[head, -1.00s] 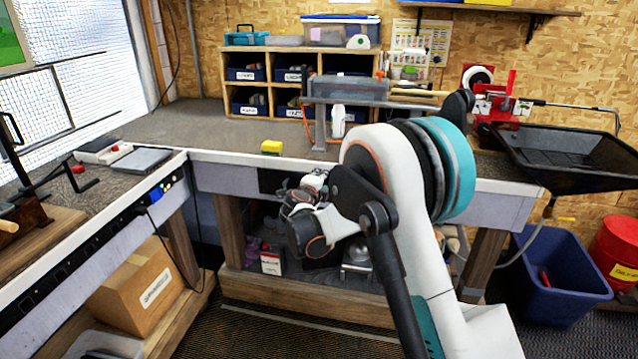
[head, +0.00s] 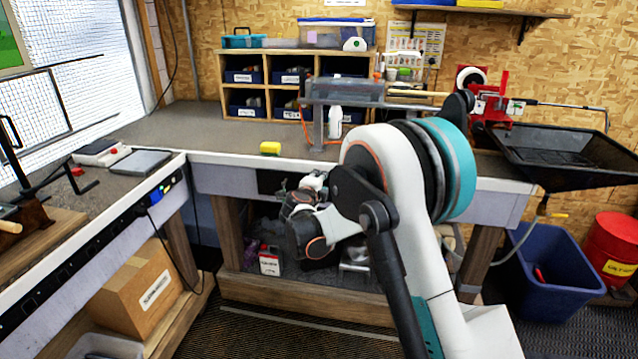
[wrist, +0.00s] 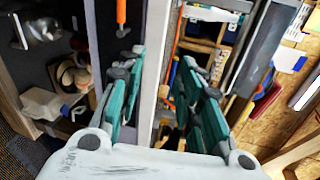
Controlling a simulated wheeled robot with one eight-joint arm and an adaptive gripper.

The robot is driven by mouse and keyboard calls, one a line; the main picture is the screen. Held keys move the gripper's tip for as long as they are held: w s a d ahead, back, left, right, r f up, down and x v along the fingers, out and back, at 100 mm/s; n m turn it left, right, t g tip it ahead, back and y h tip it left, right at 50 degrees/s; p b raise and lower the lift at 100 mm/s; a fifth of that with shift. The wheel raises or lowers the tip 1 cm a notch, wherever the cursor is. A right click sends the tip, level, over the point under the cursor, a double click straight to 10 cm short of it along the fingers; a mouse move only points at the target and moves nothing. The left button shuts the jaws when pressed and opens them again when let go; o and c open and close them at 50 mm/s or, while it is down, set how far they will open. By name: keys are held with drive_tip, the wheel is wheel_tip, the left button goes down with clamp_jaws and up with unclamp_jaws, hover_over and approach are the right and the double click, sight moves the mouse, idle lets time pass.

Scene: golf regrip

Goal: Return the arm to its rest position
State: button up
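My arm is folded in front of the bench, with its white and teal links filling the middle right of the head view. My gripper (wrist: 163,95) shows in the wrist view with its two teal fingers spread apart and nothing between them that touches both. In the head view the gripper end is small and partly hidden by the arm, in front of the bench's front edge. In the wrist view the white bench edge (wrist: 155,60) passes between the fingers, beyond them.
A black tray (head: 560,160) juts out at right above a blue bin (head: 550,275). A cardboard box (head: 145,288) sits low at left. The visible floor in front is clear.

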drive_tip(key=s+d+r+n+g, duration=0.2)
drive_tip(key=s+d+r+n, duration=0.35)
drive_tip(key=s, duration=0.55)
drive_tip(key=s+d+r+n+g, duration=0.2)
drive_tip(key=s+d+r+n, duration=0.2)
drive_tip(key=s+d+r, duration=0.5)
drive_tip(key=s+f+n+g+y, duration=0.1)
drive_tip(key=s+n, duration=0.3)
drive_tip(key=s, duration=0.7)
drive_tip(key=s+a+f+n+g+y, duration=0.1)
drive_tip(key=s+f+n, duration=0.3)
drive_tip(key=s, duration=0.6)
drive_tip(key=s+f+n+g+y, duration=0.1)
drive_tip(key=s+n, duration=0.4)
drive_tip(key=s, duration=0.6)
wheel_tip(320, 180, down, 2)
drive_tip(key=shift+s+a+y, duration=0.3)
drive_tip(key=shift+a+y, duration=0.1)
drive_tip(key=shift+y, duration=0.4)
